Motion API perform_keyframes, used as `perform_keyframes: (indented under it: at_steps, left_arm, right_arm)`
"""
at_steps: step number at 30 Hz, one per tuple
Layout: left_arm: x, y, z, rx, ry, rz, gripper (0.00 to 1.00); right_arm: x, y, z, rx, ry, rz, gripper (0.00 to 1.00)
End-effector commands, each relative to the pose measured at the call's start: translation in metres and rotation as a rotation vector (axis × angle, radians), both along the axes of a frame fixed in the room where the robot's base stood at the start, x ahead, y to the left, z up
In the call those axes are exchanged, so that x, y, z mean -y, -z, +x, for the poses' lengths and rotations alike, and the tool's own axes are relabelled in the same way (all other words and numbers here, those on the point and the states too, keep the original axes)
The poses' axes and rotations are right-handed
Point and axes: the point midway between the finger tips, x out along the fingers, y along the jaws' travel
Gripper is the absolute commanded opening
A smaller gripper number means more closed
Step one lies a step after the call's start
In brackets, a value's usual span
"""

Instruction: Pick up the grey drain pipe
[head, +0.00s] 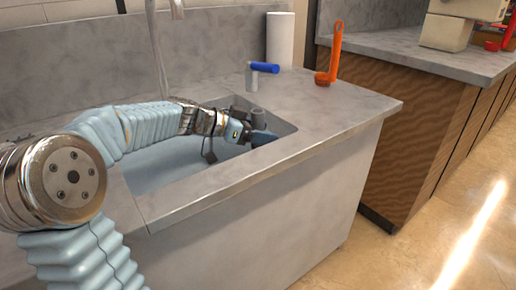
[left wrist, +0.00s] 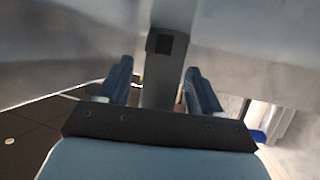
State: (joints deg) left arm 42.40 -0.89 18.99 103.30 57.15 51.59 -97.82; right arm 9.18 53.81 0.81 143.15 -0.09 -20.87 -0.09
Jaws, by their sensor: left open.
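The grey drain pipe (head: 258,117) shows as a short grey cylinder top in the sink (head: 150,180), right beside my left gripper (head: 262,137). My left arm reaches over the sink's front edge from the left. In the left wrist view, a grey upright piece (left wrist: 163,85) with a dark square on it stands between the two blue fingers of my left gripper (left wrist: 160,88). It looks like the pipe. The fingers are open, with a gap on each side of it. The pipe's lower part is hidden in the head view. My right gripper is not in view.
A blue-topped grey item (head: 262,68) stands behind the sink, by a white roll (head: 280,40). The sink's right rim is close to my gripper. The counter's front right is clear.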

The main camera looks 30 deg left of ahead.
Motion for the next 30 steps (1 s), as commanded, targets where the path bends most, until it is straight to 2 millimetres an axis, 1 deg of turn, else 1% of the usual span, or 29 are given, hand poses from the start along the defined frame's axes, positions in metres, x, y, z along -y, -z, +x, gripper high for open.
perform_keyframes:
  at_steps: [3,8,11,21,30]
  left_arm:
    - [0.0041,0.0026,0.0047,0.000,0.001,0.000,0.65]
    - [0.0040,0.0029,0.0047,0.000,0.000,0.000,0.65]
    - [0.0040,0.0027,0.0047,0.000,0.000,0.000,0.52]
    - [0.0038,0.0025,0.0045,0.000,0.000,0.000,0.00]
    - [0.0038,0.0019,0.0045,0.001,0.000,-0.001,0.00]
  right_arm:
    - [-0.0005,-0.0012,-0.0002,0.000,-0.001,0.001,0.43]
    - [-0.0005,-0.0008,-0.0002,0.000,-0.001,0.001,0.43]
    - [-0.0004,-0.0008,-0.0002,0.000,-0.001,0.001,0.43]
    - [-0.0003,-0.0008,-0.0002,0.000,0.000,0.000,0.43]
    - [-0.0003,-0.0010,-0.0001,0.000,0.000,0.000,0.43]
